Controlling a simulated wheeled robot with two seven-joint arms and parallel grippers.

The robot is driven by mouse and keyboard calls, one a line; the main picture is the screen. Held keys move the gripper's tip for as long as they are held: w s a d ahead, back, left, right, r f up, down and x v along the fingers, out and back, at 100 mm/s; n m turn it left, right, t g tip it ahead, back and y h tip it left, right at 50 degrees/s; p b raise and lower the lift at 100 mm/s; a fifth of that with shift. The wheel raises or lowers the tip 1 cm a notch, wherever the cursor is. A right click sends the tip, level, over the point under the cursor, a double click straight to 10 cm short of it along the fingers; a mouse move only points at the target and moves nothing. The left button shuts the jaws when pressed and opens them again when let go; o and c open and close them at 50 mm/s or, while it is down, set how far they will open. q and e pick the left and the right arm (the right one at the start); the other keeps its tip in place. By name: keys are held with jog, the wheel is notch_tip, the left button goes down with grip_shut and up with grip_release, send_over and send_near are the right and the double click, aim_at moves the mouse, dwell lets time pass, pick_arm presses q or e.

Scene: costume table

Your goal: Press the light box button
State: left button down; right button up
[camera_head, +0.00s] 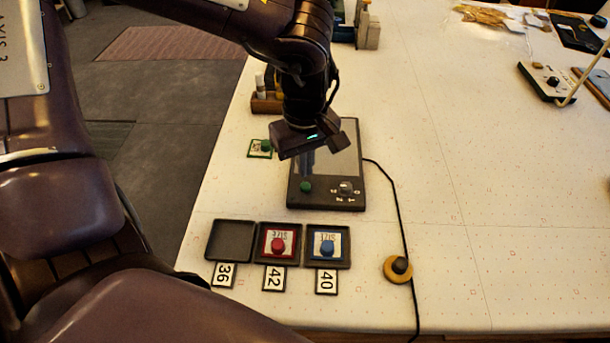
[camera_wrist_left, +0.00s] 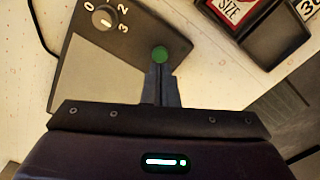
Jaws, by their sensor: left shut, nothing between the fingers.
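The light box (camera_head: 328,198) is a dark, flat case on the white table, with a grey panel, a numbered dial (camera_head: 345,187) and a round green button (camera_head: 305,186). My left gripper (camera_head: 309,145) is over the box's panel, and its body hides part of the panel in the head view. In the left wrist view its shut, empty fingers (camera_wrist_left: 161,70) point at the green button (camera_wrist_left: 159,54), with the tips just at its lower edge in the picture. I cannot tell whether they touch it. The dial (camera_wrist_left: 103,17) shows at the upper left there.
Three dark trays stand in front of the box: an empty one (camera_head: 229,241), one with a red-knobbed card (camera_head: 264,256) and one with a blue-knobbed card (camera_head: 341,257). A green-knobbed card (camera_head: 259,153) lies left of the box. A black cord passes a yellow disc (camera_head: 391,273) at the right.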

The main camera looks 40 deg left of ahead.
pick_arm(q)
jog(key=shift+r+p, duration=0.9)
jog(key=shift+r, duration=0.65)
